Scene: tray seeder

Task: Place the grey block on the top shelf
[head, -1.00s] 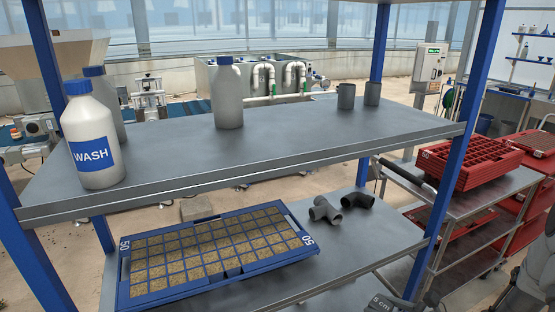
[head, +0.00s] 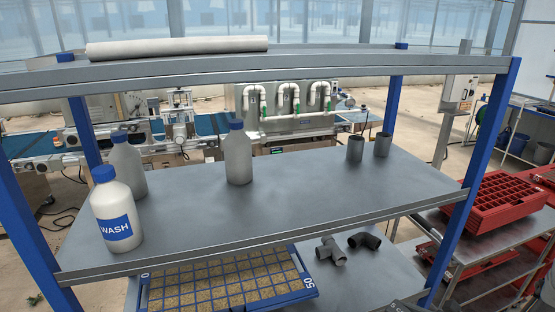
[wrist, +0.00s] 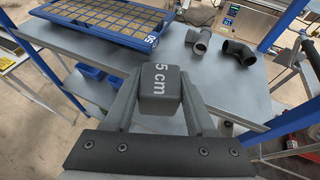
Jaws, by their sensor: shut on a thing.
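The grey block (wrist: 160,92), marked "5 cm", is in my gripper (wrist: 160,100) in the wrist view. Both fingers are shut on its sides. In the wrist view, the block is in front of the shelf with the blue seed tray and pipe fittings. The top shelf (head: 330,67) crosses the upper part of the head view. A long pale roll (head: 178,47) lies on its left half, and the right half looks bare.
The middle shelf (head: 300,200) holds a WASH bottle (head: 117,215), two other bottles and two grey cups (head: 355,148). Below are a blue seed tray (wrist: 95,20) and grey pipe fittings (head: 331,251). Blue posts (head: 487,140) stand at the corners. Red crates (head: 490,205) are at right.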

